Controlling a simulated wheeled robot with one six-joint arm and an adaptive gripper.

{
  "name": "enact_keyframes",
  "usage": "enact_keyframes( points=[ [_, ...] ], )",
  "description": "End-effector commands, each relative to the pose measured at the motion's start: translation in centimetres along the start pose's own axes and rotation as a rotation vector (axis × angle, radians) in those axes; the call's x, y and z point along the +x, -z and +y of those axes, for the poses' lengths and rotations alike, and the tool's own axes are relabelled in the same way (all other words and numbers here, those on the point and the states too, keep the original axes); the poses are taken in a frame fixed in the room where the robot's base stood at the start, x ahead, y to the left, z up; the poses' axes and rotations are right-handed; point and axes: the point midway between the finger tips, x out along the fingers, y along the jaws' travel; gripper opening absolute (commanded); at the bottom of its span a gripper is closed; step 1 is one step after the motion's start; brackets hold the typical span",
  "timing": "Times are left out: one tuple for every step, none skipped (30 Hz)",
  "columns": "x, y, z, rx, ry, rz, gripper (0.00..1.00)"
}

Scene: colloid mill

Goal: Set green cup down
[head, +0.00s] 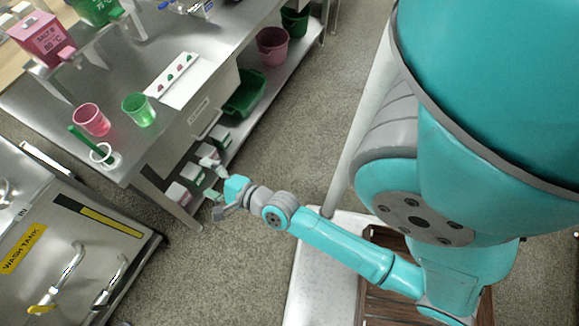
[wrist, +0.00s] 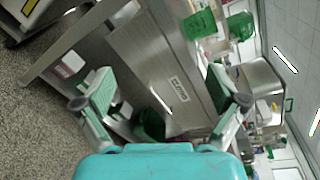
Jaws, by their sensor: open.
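The green cup (head: 138,110) stands upright on the steel table (head: 150,160), to the right of a pink cup (head: 91,120). In the wrist view, a green cup-like shape (wrist: 198,23) shows at the top, beyond the table edge. My gripper (head: 210,186) is off the table's front side, apart from the cup. Its two fingers are spread with nothing held between them; in the wrist view (wrist: 163,92) the table's side panel shows between them.
A white tray (head: 180,80) with small coloured pieces and a white holder with a green stick (head: 104,155) are on the table. Several bins, including a green one (head: 244,94), sit on the lower shelf. The wash tank (head: 60,250) stands front left.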

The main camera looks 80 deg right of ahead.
Motion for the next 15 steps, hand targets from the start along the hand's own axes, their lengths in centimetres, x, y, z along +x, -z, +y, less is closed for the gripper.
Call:
enact_keyframes(
  points=[
    [-2.3, -0.4, 1.0, -0.122, -0.022, -0.003, 0.96],
    [-3.5, -0.6, 1.3, -0.201, -0.03, -0.005, 0.96],
    [-5.1, -0.9, 1.7, -0.306, -0.04, -0.011, 0.96],
    [-6.2, -1.1, 1.9, -0.384, -0.047, -0.016, 0.96],
    [-7.4, -1.4, 2.1, -0.464, -0.055, -0.022, 0.96],
    [-8.9, -1.6, 2.2, -0.57, -0.062, -0.032, 0.96],
    [-10.1, -1.9, 2.3, -0.649, -0.069, -0.041, 0.96],
    [-11.2, -2.1, 2.3, -0.728, -0.073, -0.05, 0.96],
    [-12.7, -2.4, 2.4, -0.836, -0.08, -0.065, 0.96],
    [-13.8, -2.6, 2.3, -0.915, -0.082, -0.077, 0.96],
    [-14.9, -2.8, 2.2, -0.994, -0.084, -0.09, 0.96],
    [-16.3, -3.1, 2.0, -1.101, -0.087, -0.109, 0.96],
    [-17.3, -3.3, 1.9, -1.182, -0.086, -0.123, 0.96],
    [-18.4, -3.5, 1.7, -1.261, -0.086, -0.14, 0.96],
    [-19.7, -3.8, 1.4, -1.368, -0.082, -0.162, 0.96]
  ],
)
